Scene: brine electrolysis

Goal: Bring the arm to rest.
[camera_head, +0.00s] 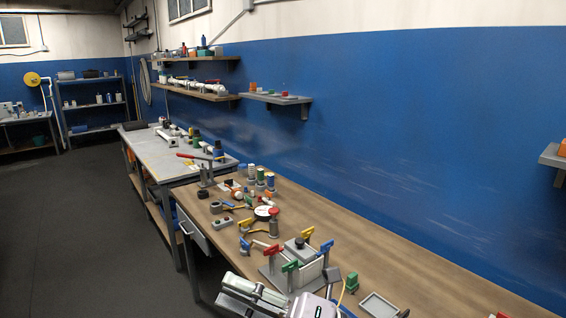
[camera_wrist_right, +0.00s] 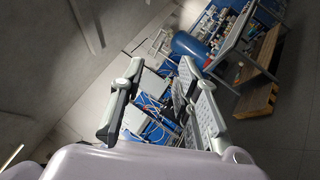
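My right gripper (camera_head: 232,292) shows at the bottom of the head view, in front of the workbench's near edge. Its two grey-white fingers point left, and its pale body is cut by the lower frame edge. In the right wrist view the gripper (camera_wrist_right: 162,68) has its two fingers well apart, with nothing between them. Floor and distant furniture show beyond the fingers. My left gripper is not in the head view.
A grey table (camera_head: 160,157) stands farther back. A blue wall (camera_head: 420,130) with shelves runs along the right. Floor (camera_head: 90,220) at left is clear.

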